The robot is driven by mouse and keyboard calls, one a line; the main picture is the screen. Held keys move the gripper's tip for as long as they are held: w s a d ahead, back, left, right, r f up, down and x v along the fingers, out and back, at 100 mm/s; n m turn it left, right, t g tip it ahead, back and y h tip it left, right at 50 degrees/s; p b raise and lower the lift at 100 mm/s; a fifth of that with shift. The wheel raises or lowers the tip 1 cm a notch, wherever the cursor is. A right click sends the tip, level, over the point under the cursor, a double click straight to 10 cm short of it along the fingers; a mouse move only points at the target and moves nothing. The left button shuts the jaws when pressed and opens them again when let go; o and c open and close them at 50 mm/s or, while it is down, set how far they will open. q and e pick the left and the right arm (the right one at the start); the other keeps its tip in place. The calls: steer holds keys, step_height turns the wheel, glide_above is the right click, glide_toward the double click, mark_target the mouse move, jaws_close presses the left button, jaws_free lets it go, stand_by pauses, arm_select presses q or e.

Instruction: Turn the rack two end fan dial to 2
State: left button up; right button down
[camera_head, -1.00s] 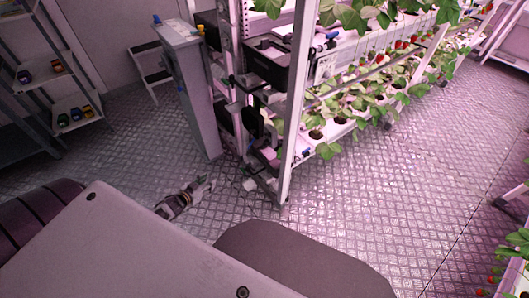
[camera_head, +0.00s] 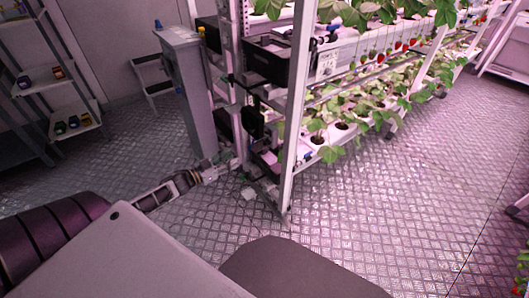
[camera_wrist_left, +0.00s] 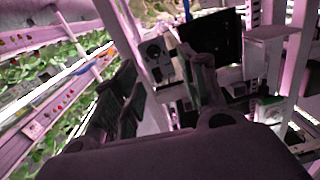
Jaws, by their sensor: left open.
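The berry rack's near end (camera_head: 297,110) stands ahead of me, with dark equipment fixed low behind its white post. My left gripper (camera_head: 228,170) reaches low toward that end, between the grey column and the post. In the left wrist view my left gripper (camera_wrist_left: 162,75) is open, its two dark fingers apart with nothing visibly held. Beyond the fingers is a pale box (camera_wrist_left: 157,58) with a dark round part, possibly the fan dial; its setting is too small to read. A black panel (camera_wrist_left: 215,40) is right of it, partly behind the right finger. My right gripper is not in view.
A grey column cabinet (camera_head: 188,90) stands just left of the rack end. A shelf with small colored items (camera_head: 75,125) is at the far left. Strawberry plants (camera_head: 350,125) line the rack's tiers.

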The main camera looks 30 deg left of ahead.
arm_select(q)
steer(key=shift+w+d+r+m+h, duration=0.2)
steer(key=shift+d+r+m+h, duration=0.3)
steer(key=shift+d, duration=0.3)
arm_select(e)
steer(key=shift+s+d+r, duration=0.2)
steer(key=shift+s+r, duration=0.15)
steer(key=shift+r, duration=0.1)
arm_select(q)
steer(key=shift+w+b, duration=0.15)
steer(key=shift+b, duration=0.15)
steer(key=b, duration=0.2)
glide_toward(266, 142)
steer(key=f+b+x, duration=0.1)
steer(key=b+x, duration=0.1)
steer(key=x, duration=0.5)
steer(key=shift+w+a, duration=0.2)
steer(key=shift+w, duration=0.2)
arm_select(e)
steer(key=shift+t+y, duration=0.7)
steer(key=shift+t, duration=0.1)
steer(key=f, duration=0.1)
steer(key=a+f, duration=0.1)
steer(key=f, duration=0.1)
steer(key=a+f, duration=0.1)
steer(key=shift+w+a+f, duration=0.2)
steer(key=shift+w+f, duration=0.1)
